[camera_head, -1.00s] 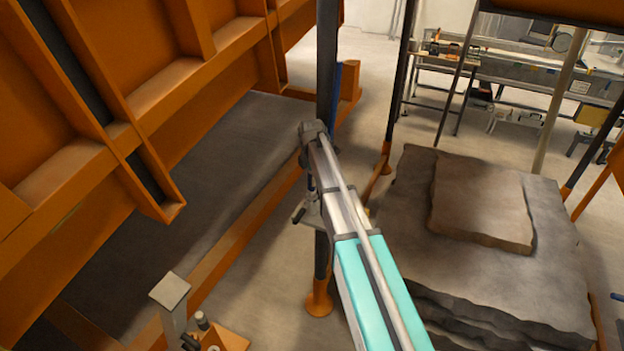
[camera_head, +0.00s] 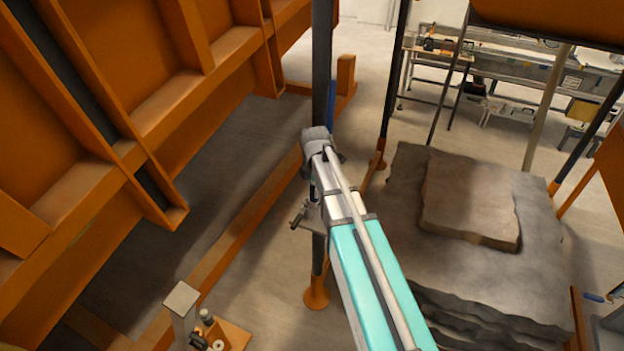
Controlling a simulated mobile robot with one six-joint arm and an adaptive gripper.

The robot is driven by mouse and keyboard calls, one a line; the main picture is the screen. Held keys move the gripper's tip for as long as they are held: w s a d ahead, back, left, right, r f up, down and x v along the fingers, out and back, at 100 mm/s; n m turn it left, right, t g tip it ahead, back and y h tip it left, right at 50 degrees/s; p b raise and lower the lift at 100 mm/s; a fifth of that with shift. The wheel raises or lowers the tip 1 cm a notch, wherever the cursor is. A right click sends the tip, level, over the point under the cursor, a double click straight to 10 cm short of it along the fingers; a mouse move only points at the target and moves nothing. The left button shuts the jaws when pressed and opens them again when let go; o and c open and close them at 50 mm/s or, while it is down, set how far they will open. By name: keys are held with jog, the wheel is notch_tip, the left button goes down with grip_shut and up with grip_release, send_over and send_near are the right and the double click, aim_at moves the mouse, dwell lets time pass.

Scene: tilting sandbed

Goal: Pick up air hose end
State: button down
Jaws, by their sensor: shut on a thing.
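My gripper (camera_head: 297,220) shows small and grey, left of and below my silver and turquoise arm, in front of a dark post. My arm hides part of it. It is shut on the air hose end, which is too small and too covered to make out clearly. The run of the hose cannot be followed from the gripper. A narrow blue strip (camera_head: 331,105) shows along the post above my wrist; I cannot tell whether it is hose.
A big orange steel frame (camera_head: 125,130) fills the left. A dark post on an orange foot (camera_head: 317,298) stands behind my arm. Stacked stone slabs (camera_head: 470,205) lie on the right. A small grey-topped fixture (camera_head: 182,300) is at lower left. Bare floor shows between.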

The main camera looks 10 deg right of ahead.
jog(key=shift+s+r+p, duration=0.15)
jog(key=shift+s+r, duration=0.1)
jog(key=shift+s, duration=0.3)
jog(key=shift+s+r+p, duration=0.15)
jog(key=shift+s+r, duration=0.1)
jog(key=shift+s, duration=0.3)
jog(key=shift+f, duration=0.1)
jog(key=w+d+f+b, duration=0.7)
jog(key=d+f+b, duration=0.1)
jog(key=d, duration=0.1)
jog(key=shift+w+d+f+b, duration=0.15)
jog(key=shift+w+f+b, duration=0.05)
jog(key=shift+w+b, duration=0.1)
jog(key=shift+f, duration=0.2)
jog(key=shift+f+b, duration=4.2)
jog(key=shift+b, duration=0.15)
